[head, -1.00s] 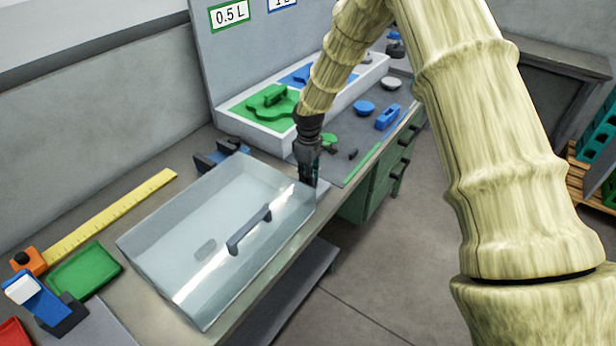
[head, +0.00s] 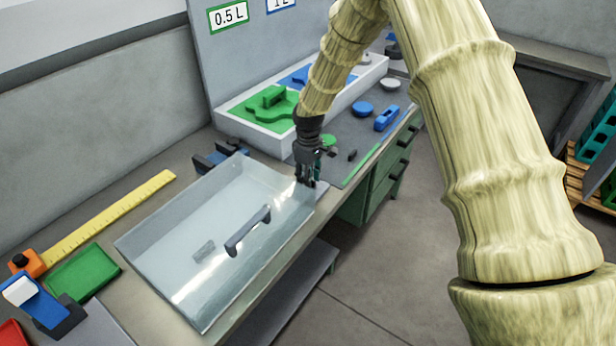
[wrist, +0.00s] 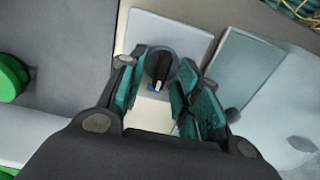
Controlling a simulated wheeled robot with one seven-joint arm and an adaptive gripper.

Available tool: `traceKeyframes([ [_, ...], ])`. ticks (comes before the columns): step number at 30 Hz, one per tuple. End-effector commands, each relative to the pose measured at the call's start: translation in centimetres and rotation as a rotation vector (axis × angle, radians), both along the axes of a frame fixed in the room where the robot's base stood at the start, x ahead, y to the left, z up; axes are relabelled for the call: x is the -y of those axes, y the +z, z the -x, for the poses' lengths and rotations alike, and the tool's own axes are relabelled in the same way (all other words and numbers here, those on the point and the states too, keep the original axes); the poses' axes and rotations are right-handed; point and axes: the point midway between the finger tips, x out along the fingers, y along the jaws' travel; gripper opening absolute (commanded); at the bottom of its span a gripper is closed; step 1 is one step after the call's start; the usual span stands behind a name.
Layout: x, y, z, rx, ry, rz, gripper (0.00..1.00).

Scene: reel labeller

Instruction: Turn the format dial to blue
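The format dial (wrist: 159,64) is a round black knob with a pale pointer line, on a whitish plate (wrist: 180,33) in the wrist view. Its pointer faces the bottom of that picture, where a small patch of blue shows beside its tip. Other colour marks are not visible. My gripper (wrist: 165,78) has its two teal-padded fingers apart, one on each side of the dial. I cannot tell whether either finger touches it. In the head view my gripper (head: 306,178) points down at the clear cover's far right corner, and the dial is hidden.
The clear cover (head: 185,235) with a grey handle (head: 247,231) lies left of my gripper. A white tray (head: 262,137) with green and blue format parts stands behind. A yellow ruler (head: 110,218) and green tray (head: 84,271) are at left.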

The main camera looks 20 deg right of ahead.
Motion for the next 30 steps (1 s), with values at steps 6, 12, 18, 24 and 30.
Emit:
traceKeyframes([
  [6, -0.1, 0.1, -0.1, 0.001, 0.001, -0.001, 0.33],
  [12, -0.1, 1.9, -0.1, 0.002, 0.001, 0.0, 0.33],
  [18, 0.0, 5.5, -0.1, 0.004, 0.0, -0.001, 0.33],
  [24, 0.0, 8.9, 0.0, 0.002, 0.0, 0.0, 0.33],
  [30, 0.0, 11.2, 0.0, 0.001, 0.0, -0.001, 0.33],
])
